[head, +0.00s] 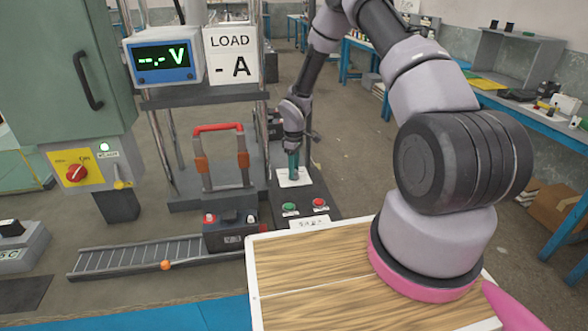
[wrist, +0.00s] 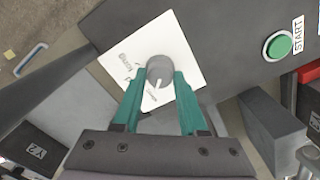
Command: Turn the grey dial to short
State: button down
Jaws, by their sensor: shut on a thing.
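The grey dial (wrist: 160,72) shows in the wrist view as a round knob with a white pointer line, on a white label plate (wrist: 184,50). The pointer faces down toward my gripper in that view. The plate's lettering is too small and partly hidden to read. My gripper (wrist: 160,84) has teal fingers, shut on the dial from both sides. In the head view, my gripper (head: 292,170) reaches down to the white plate (head: 296,183) on a dark panel, and the dial itself is hidden there by the fingers.
A green START button (wrist: 278,45) sits on the same panel; in the head view a red button (head: 319,203) is beside it. The meter (head: 162,56) reads "--.-V".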

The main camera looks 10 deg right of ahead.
jog(key=shift+n, duration=0.3)
jog(key=shift+c, duration=2.2)
grip_release()
jog(key=shift+r, duration=0.1)
notch_tip(320, 180, up, 11)
jog(key=shift+f, duration=0.2)
jog(key=shift+d+r, duration=0.1)
